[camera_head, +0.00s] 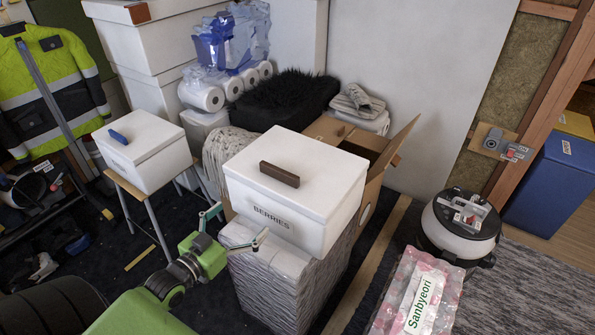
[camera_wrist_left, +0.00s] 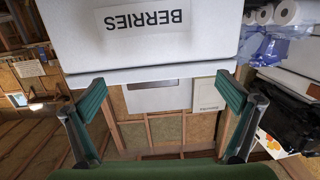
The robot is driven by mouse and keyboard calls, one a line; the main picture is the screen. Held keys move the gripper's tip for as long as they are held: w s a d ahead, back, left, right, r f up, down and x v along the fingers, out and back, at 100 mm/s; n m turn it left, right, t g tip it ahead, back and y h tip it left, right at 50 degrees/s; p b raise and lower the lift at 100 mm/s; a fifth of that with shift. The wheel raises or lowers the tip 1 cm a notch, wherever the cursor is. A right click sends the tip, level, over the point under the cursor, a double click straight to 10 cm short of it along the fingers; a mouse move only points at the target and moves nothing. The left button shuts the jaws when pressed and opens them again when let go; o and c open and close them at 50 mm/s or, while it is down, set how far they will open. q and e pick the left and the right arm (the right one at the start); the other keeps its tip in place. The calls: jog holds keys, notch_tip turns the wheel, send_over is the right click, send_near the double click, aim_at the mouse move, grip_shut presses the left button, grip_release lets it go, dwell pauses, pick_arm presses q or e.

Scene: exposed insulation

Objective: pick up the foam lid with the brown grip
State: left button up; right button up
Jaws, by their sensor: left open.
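The white foam lid (camera_head: 325,170) has a dark brown bar grip (camera_head: 279,174) on top and sits on a white foam box (camera_head: 300,231) marked BERRIES. The box stands on a stack of grey-white folded material (camera_head: 275,284). My left gripper (camera_head: 236,227) is open and empty, in front of the box's left part in the head view, below the grip's level. In the left wrist view, my open left gripper's fingers (camera_wrist_left: 162,95) are spread with the BERRIES box (camera_wrist_left: 205,45) beyond them, its label upside down. The grip is not visible there. My right gripper is not in view.
A similar foam box (camera_head: 150,160) with a blue grip (camera_head: 118,137) stands on a stool at left. An open cardboard box (camera_head: 375,185) is close behind the BERRIES box. A round cooker (camera_head: 458,228) and a pink-patterned bag (camera_head: 412,300) are at right.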

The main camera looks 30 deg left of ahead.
pick_arm(q)
jog(key=t+h, duration=0.1)
send_near(277, 175)
jog(key=w, duration=0.4)
jog(key=shift+w+f, duration=0.1)
jog(key=shift+w, duration=0.3)
jog(key=shift+w+d+p, duration=0.2)
jog(key=shift+w+p, duration=0.05)
jog(key=shift+w, duration=0.9)
jog(key=shift+w+d+p, duration=0.2)
jog(key=shift+w, duration=1.55)
jog(key=c, duration=1)
